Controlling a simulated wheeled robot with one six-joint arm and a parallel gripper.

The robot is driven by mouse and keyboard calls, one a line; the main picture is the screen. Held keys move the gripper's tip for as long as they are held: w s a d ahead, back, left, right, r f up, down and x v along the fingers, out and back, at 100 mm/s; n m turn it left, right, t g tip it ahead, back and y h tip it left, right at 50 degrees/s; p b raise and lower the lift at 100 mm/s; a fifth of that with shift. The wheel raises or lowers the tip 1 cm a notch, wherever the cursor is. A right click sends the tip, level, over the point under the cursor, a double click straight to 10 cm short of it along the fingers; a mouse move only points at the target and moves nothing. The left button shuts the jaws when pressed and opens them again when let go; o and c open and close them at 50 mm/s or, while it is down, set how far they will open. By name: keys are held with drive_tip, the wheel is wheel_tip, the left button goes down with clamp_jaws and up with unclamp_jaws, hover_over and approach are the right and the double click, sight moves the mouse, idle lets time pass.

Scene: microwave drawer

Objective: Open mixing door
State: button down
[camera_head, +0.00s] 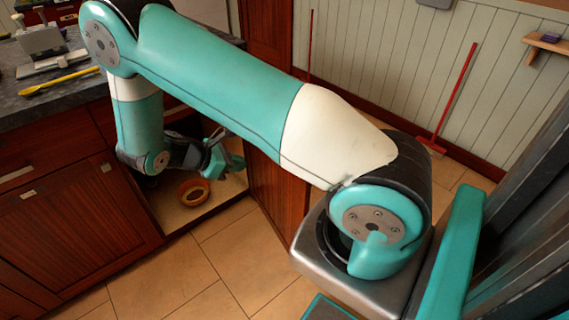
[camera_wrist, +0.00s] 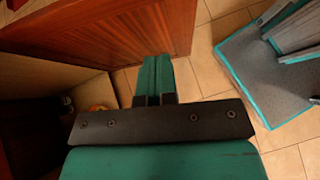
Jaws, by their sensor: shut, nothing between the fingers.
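The dark red-brown wooden door (camera_head: 277,185) stands swung out from the lower cabinet, with the opening to its left. The door also shows at the top of the wrist view (camera_wrist: 140,25). My gripper (camera_head: 234,162) is at the cabinet opening, left of the door. In the wrist view, my gripper's teal fingers (camera_wrist: 156,72) are together and empty, pointing toward the door's lower edge. I cannot tell whether they touch the door. Inside the cabinet, an orange bowl (camera_head: 193,193) rests on the pale cabinet floor (camera_head: 190,215).
A dark countertop (camera_head: 45,95) at left holds a yellow utensil (camera_head: 58,83) and a grey appliance (camera_head: 42,40). Closed cabinet fronts (camera_head: 75,225) lie below. The tiled floor (camera_head: 215,260) before the cabinet is clear. A red broom (camera_head: 455,100) leans against the back wall.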

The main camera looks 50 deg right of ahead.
drive_tip(key=s+d+f, duration=0.3)
drive_tip(key=d, duration=0.3)
drive_tip(key=s+d+f+h+p, duration=0.1)
drive_tip(key=s+d+f, duration=0.2)
drive_tip(key=d, duration=0.4)
drive_tip(key=shift+f+n+g, duration=0.2)
drive_tip(key=shift+n+g, duration=0.1)
drive_tip(key=shift+d, duration=0.1)
